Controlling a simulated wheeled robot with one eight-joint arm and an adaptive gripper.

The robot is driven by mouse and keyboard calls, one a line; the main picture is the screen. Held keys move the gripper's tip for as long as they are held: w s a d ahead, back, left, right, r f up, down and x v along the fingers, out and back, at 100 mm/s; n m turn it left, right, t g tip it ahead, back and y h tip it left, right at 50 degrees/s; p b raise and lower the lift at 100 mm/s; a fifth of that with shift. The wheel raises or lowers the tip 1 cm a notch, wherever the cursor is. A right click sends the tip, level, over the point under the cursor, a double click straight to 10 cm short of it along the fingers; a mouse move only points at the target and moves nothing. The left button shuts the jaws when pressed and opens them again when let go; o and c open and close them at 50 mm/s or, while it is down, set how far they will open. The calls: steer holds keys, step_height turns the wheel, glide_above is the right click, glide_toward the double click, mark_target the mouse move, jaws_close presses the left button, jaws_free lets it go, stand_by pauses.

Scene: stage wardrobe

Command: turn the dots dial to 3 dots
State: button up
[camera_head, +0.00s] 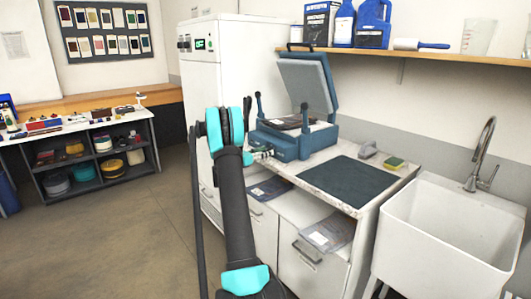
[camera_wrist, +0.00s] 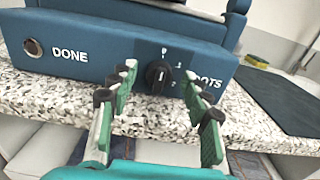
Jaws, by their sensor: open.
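The dots dial (camera_wrist: 157,76) is a dark round knob on the front of the blue press (camera_head: 285,145), with small pale marks around its top and right side. Its pointer looks roughly upright, but I cannot read its setting surely. The word DOTS beside it is partly hidden by my right finger. My gripper (camera_wrist: 160,92) is open and empty, its green-padded fingers on either side of the dial in the wrist view, apart from it as far as I can tell. In the head view my gripper (camera_head: 263,154) is at the press front; the dial is hidden there.
A round DONE button (camera_wrist: 33,47) sits left on the same panel. The press stands on a speckled counter (camera_wrist: 60,92). A dark mat (camera_head: 350,181) lies to its right, then a sponge (camera_head: 396,163) and a white sink (camera_head: 445,225). The press lid (camera_head: 305,85) is raised.

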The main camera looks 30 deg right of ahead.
steer(key=shift+d, duration=0.35)
steer(key=shift+c, duration=0.5)
jaws_close()
